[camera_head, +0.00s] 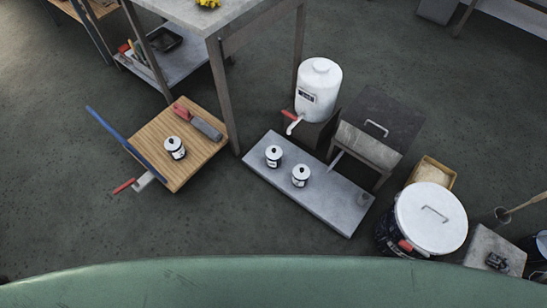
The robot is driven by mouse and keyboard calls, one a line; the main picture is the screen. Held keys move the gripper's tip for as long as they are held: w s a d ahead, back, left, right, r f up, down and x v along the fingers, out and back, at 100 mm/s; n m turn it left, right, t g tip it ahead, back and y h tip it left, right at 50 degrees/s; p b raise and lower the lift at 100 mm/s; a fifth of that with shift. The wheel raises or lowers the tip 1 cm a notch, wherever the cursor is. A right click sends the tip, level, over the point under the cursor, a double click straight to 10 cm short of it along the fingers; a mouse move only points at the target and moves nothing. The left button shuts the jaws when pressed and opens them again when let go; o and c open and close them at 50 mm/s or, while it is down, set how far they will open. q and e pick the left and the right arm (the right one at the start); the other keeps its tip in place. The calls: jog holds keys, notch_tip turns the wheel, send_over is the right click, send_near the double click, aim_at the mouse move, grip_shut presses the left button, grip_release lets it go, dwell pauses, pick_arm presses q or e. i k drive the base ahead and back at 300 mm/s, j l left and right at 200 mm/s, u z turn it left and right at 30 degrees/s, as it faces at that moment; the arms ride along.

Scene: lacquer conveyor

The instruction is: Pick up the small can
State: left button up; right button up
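Three small white cans with dark labels and dark knobs on their lids are in the head view. One small can (175,148) stands upright on a square wooden board (154,132) at the left. A second small can (274,157) and a third small can (301,176) stand close together on a long grey slab (331,209) near the middle. I cannot tell which of them the task means. Neither of my grippers is in view, and nothing is seen touching the cans.
A red-handled tool (198,120) lies on the board, which has a blue bar (126,142) along one edge. A white tank (318,90) with a red-handled tap stands behind the slab. A white-lidded drum (431,213) is at right. A tall table (225,16) stands behind.

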aim_at(272, 163)
jog(key=i+j+z, duration=0.45)
jog(key=j, duration=0.15)
jog(key=i+j+z, duration=0.25)
jog(key=k+j, duration=0.05)
jog(key=k, duration=0.05)
